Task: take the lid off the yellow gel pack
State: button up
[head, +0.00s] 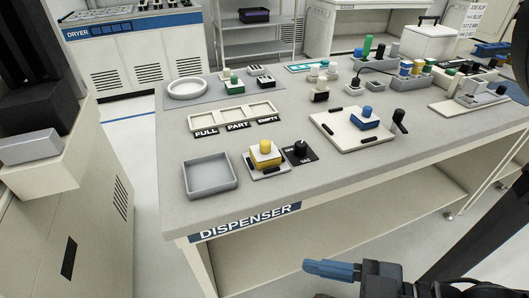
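The yellow gel pack (266,160) sits on a small pale base near the front edge of the dispenser bench. A yellow knob (265,146) stands up from its top, and the lid appears to be on the pack. My gripper (333,270) is at the bottom of the head view, in front of the bench and apart from the pack. Its blue finger end points left. The gap between the fingers cannot be made out, and nothing held is visible.
A black VAC knob (301,148) stands right beside the pack. An empty grey tray (211,188) lies to its left. A three-part holder marked FULL, PART, EMPTY (235,115) is behind. A blue pack (364,121) sits on a white plate to the right.

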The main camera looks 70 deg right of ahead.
aim_at(266, 150)
jog(key=i+j+z, duration=0.1)
jog(key=z, duration=0.25)
jog(key=j+z, duration=0.2)
jog(key=z, duration=0.2)
